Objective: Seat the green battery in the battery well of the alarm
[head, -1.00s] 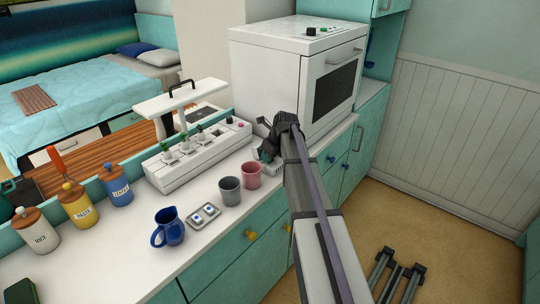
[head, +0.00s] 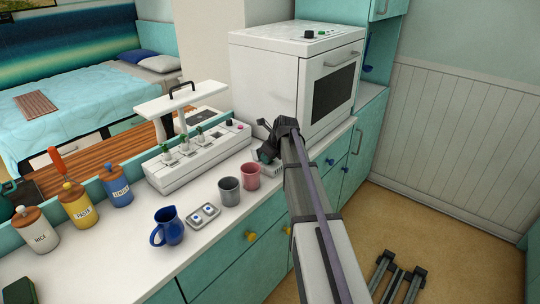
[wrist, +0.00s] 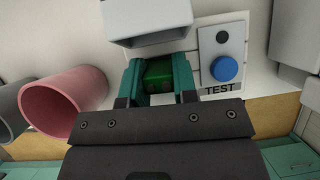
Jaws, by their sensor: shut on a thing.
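The green battery (wrist: 158,72) is between the teal fingers of my gripper (wrist: 160,80) in the wrist view. The gripper is shut on it. The alarm (wrist: 204,34) is white, with a grey panel holding a blue button (wrist: 224,68) and the word TEST, just right of the fingers. The fingers and battery are over or at the alarm's left part. The battery well is hidden, and I cannot tell whether the battery is inside it. In the head view my gripper (head: 266,150) is low over the counter and hides most of the alarm.
A pink mug (head: 250,176) and a grey mug (head: 229,190) stand close on the left. The white oven (head: 300,75) rises just behind my gripper. A white device with green-topped parts (head: 195,157) is further left. A blue jug (head: 168,227) stands at the front.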

